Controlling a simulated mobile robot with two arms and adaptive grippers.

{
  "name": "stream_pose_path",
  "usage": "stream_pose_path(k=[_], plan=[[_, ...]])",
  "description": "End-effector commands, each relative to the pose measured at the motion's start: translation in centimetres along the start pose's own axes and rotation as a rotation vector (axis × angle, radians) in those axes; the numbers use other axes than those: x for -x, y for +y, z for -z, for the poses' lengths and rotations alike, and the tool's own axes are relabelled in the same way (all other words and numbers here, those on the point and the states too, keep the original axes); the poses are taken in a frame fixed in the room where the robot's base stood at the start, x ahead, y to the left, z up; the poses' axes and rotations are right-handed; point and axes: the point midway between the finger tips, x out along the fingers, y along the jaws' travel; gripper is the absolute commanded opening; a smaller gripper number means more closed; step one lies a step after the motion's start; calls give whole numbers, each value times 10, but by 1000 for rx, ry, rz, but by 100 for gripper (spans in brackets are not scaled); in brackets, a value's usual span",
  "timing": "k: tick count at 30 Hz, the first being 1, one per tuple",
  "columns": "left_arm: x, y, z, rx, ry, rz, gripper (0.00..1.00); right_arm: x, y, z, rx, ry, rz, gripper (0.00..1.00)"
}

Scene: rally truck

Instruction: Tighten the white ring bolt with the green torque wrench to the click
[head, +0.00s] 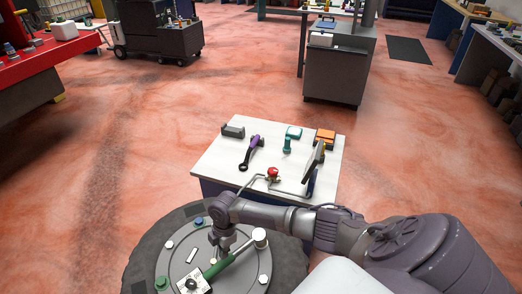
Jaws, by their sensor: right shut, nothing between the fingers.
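The green torque wrench (217,267) lies slanting over a grey round plate with bolts around its rim. Its green grip is near the front, and its bar runs up to the right to a white cylindrical piece (260,237); I cannot tell whether that piece is part of the wrench or the white ring bolt. Another pale bolt (264,279) shows at the right rim. My right gripper (222,248) points down over the plate, shut and empty, close beside the wrench bar; I cannot tell if it touches. My left gripper is out of view.
A dark tyre (137,268) surrounds the plate. Behind it a small white-topped table (215,160) holds a purple-handled tool (254,146), an orange box (325,136) and a red-topped item (272,173). A red bench (40,60) stands far left. The floor between is clear.

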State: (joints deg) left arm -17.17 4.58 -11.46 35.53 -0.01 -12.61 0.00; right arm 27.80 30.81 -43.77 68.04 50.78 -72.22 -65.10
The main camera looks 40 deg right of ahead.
Motion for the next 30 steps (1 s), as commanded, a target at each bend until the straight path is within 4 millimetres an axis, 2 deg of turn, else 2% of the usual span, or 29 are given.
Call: stream_pose_path(k=[30], plan=[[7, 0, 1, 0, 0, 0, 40, 20, 1, -5, 1, 93, 17, 0]])
